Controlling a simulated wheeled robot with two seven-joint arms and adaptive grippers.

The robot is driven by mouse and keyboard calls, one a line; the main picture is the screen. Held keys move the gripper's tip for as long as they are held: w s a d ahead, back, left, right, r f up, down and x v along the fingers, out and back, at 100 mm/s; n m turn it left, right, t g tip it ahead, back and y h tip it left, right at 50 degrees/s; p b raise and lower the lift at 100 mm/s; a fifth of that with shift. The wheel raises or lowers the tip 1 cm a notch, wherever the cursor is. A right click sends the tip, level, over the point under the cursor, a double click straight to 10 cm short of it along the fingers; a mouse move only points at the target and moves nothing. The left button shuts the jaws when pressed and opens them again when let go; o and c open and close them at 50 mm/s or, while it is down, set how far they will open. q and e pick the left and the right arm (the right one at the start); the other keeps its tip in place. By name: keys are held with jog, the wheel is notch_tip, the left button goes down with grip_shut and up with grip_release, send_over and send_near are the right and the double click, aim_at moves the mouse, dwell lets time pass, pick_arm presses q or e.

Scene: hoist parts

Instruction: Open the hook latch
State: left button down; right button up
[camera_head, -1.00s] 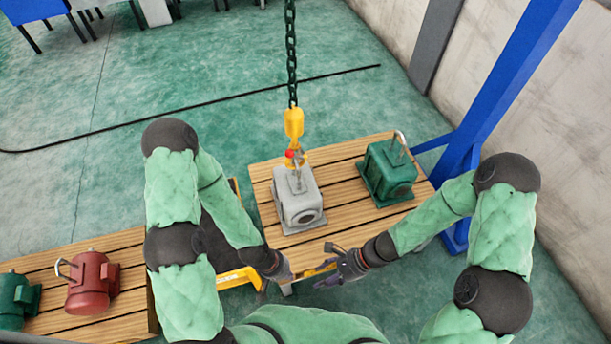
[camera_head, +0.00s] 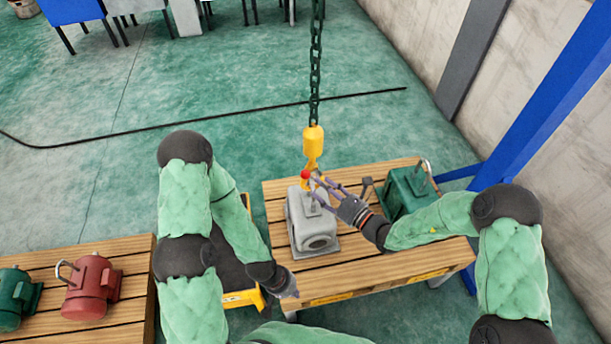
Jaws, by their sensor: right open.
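A yellow hook (camera_head: 313,148) hangs from a dark chain (camera_head: 316,60) above a grey motor-like part (camera_head: 312,225) on the wooden pallet table. A small red piece (camera_head: 305,174) shows at the hook's lower left, where the latch is; whether the latch is open or shut is too small to tell. My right gripper (camera_head: 322,184) is open, its fingers spread beside the hook's lower end and over the grey part's top. Contact with the latch cannot be made out. My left gripper (camera_head: 290,292) hangs low at the table's front left corner; its fingers are too small to read.
A green part (camera_head: 405,192) with a metal ring stands right of the grey part. A red part (camera_head: 92,287) and another green part (camera_head: 14,298) stand on the left pallet (camera_head: 125,262). A blue post (camera_head: 535,120) rises at the right.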

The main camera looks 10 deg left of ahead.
aim_at(309, 177)
jog(key=b+x, duration=0.1)
jog(key=x, duration=0.6)
jog(key=shift+w+a+b, duration=0.15)
jog(key=shift+a+b, duration=0.15)
jog(key=shift+b, duration=0.1)
grip_shut()
